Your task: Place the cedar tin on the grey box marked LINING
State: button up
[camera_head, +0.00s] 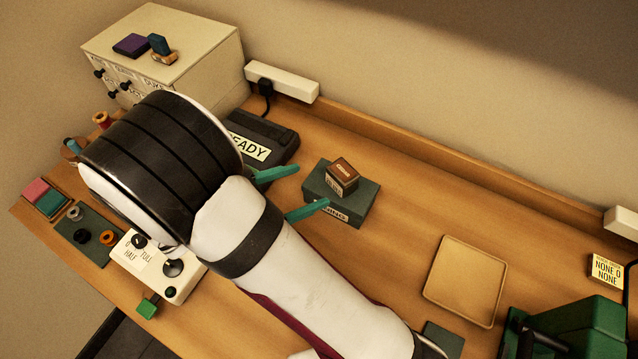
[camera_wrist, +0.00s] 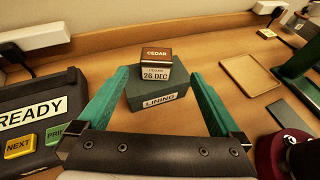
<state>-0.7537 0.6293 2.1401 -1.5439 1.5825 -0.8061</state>
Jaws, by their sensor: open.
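The cedar tin (camera_wrist: 157,64) is a small brown-topped box with a pale label reading 26 DEC. It also shows in the head view (camera_head: 342,175). It stands upright on the grey box marked LINING (camera_wrist: 158,98), towards its back edge in the wrist view. The grey box (camera_head: 352,209) rests on the table. My gripper (camera_head: 291,193) is open, its two green fingers apart and empty. In the wrist view the fingers (camera_wrist: 160,98) appear on either side of the grey box, with the tin beyond them. They do not appear to touch the tin.
A black device labelled READY (camera_wrist: 40,112) stands left of the grey box. A tan tray (camera_head: 465,281) lies to the right, with a green machine (camera_head: 585,325) beyond it. A beige drawer cabinet (camera_head: 175,65) stands back left. Bare wood lies between box and tray.

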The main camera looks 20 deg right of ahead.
jog(key=s+d+r+m+g+y, duration=0.2)
jog(key=s+d+m+g+y, duration=0.15)
jog(key=s+m, duration=0.35)
jog(key=s+d+r+m+g+y, duration=0.2)
jog(key=s+d+r+m+g, duration=0.15)
jog(key=s+m, duration=0.35)
jog(key=s+a+r+m+t+y, duration=0.1)
jog(key=s+a+m+y, duration=0.3)
jog(key=m, duration=0.9)
jog(key=a+t+y, duration=0.1)
jog(key=a+y, duration=0.2)
jog(key=y, duration=0.2)
jog(key=shift+s+r+m, duration=0.3)
jog(key=shift+s, duration=0.1)
